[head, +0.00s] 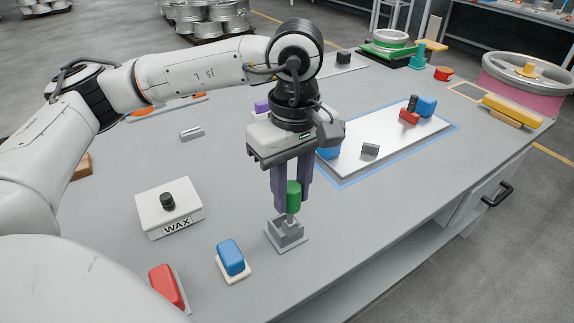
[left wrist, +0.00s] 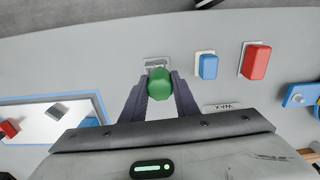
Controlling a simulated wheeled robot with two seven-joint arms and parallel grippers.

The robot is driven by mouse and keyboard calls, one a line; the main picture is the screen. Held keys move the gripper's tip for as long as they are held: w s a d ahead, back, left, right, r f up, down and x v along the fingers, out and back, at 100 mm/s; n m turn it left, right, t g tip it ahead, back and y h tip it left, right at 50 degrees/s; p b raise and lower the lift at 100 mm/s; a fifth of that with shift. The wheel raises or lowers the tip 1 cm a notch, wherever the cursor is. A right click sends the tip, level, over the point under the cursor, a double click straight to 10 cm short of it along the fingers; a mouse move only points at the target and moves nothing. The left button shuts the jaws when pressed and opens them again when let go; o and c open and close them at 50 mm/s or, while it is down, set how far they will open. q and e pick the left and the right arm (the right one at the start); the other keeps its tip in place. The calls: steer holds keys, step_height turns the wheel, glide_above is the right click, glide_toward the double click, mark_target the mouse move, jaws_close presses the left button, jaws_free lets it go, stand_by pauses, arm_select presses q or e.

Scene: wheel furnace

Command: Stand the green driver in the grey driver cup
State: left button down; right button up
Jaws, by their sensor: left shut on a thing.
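The green driver (head: 293,195) is upright between the fingers of my left gripper (head: 291,206), which is shut on its green handle. Its pale shaft points down at the grey driver cup (head: 287,235), a small square holder on a flat base near the table's front edge. The lower end of the shaft meets the cup's top in the head view; I cannot tell how deep it sits. In the left wrist view the green handle (left wrist: 160,84) shows end-on between the fingers, with part of the grey cup (left wrist: 157,64) behind it. My right gripper is not in view.
A blue block (head: 231,257) on a pale base and a red block (head: 166,286) stand left of the cup. The white WAX box (head: 169,207) with a black knob is farther left. A white board (head: 400,140) with blocks lies behind right. Table's front edge is close.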

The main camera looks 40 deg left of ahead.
arm_select(q)
steer(key=a+r+n, duration=0.1)
steer(key=n, duration=0.4)
steer(key=w+a+r+n+b, duration=0.1)
steer(key=n, duration=0.4)
steer(key=w+a+r+n, duration=0.1)
steer(key=n, duration=0.3)
steer(key=shift+w+r+n+b, duration=0.15)
steer(key=shift+n+b, duration=0.25)
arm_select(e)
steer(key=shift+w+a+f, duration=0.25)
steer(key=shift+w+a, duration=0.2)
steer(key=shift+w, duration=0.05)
arm_select(q)
steer(key=shift+r, duration=0.1)
